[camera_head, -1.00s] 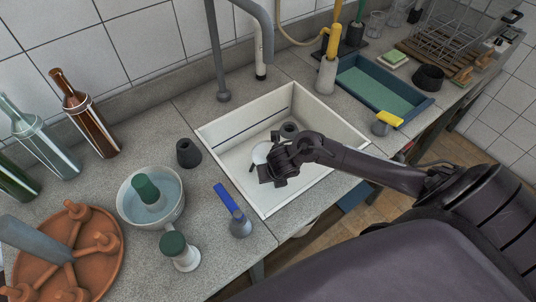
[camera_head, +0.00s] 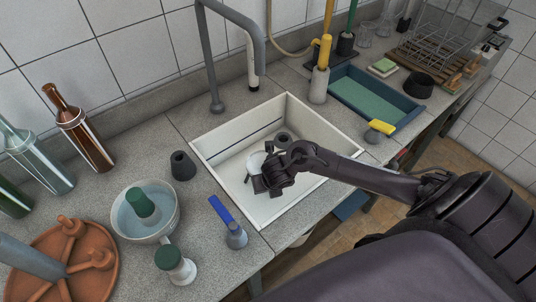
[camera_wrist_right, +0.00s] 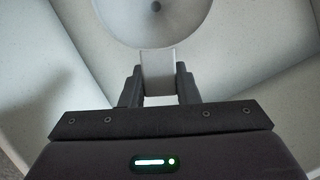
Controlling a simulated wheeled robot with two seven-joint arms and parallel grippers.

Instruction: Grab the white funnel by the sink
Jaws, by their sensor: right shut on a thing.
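The white funnel (camera_head: 256,162) is inside the white sink basin (camera_head: 228,160). My right gripper (camera_head: 259,181) reaches down into the basin from the right and covers part of the funnel. In the right wrist view the funnel's round bowl (camera_wrist_right: 190,22) fills the top centre, with a small dark hole in its middle. Its pale flat tab (camera_wrist_right: 157,70) lies between the two fingers of the right gripper (camera_wrist_right: 158,88), which is shut on it. My left gripper is not in view.
A grey tap (camera_head: 214,60) rises behind the basin. A dark ring-shaped piece (camera_head: 284,138) sits in the basin beyond the gripper.

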